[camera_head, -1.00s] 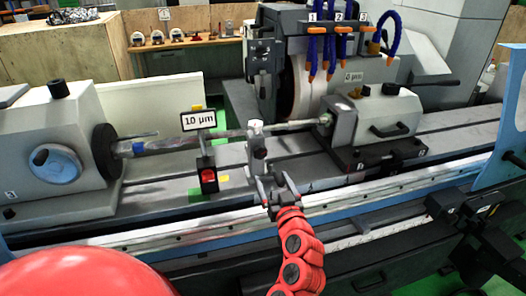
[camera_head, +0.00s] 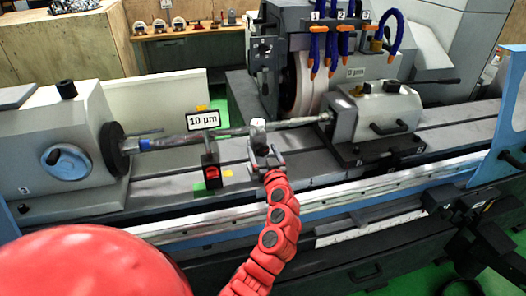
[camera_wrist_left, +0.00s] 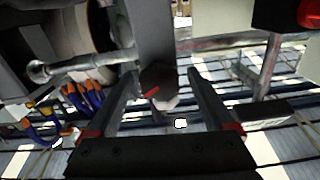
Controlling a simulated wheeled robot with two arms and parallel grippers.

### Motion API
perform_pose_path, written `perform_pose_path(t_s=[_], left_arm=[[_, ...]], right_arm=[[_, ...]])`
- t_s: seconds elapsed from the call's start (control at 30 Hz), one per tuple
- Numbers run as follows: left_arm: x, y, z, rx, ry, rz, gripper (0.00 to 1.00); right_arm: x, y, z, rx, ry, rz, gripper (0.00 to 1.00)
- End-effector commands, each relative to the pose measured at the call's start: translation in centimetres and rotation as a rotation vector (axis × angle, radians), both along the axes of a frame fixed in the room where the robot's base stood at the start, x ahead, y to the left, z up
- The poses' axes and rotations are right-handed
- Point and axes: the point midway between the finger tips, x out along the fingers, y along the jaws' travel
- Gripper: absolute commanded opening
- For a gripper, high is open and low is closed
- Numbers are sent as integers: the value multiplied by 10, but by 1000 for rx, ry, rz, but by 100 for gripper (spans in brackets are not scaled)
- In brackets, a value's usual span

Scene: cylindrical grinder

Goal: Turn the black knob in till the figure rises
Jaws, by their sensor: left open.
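The black knob (camera_wrist_left: 157,80) with a red mark shows in the left wrist view, on the near side of a grey upright post (camera_wrist_left: 152,30). In the head view the post has a white top (camera_head: 257,126); the knob is mostly hidden by my fingers there. My left gripper (camera_head: 266,155) is open, and its fingers (camera_wrist_left: 161,80) stand on either side of the knob. A gap shows at the right finger; I cannot tell whether the left finger touches. One sign reads 10 µm (camera_head: 202,121); the sign on the grinding head reads 0 µm (camera_head: 355,72).
A long shaft (camera_head: 190,138) runs between the left headstock (camera_head: 75,120) and the right tailstock (camera_head: 380,112). A black stand with a red button (camera_head: 211,171) is left of my gripper. Blue and orange hoses (camera_head: 330,45) hang behind. Black machine controls (camera_head: 480,200) are at the right.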

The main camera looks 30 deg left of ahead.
Motion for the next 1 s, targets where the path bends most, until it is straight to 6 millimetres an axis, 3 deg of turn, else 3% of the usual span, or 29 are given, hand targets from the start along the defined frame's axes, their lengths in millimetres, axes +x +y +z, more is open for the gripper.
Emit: perform_pose_path(t_s=[0.07,0.53,1.0], left_arm=[[0,0,0,0,0,0,83],[0,0,0,0,0,0,1],[1,-1,-3,97,110,-3,1]], right_arm=[[0,0,0,0,0,0,0],[0,0,0,0,0,0,0],[0,0,-16,0,0,0,0]])
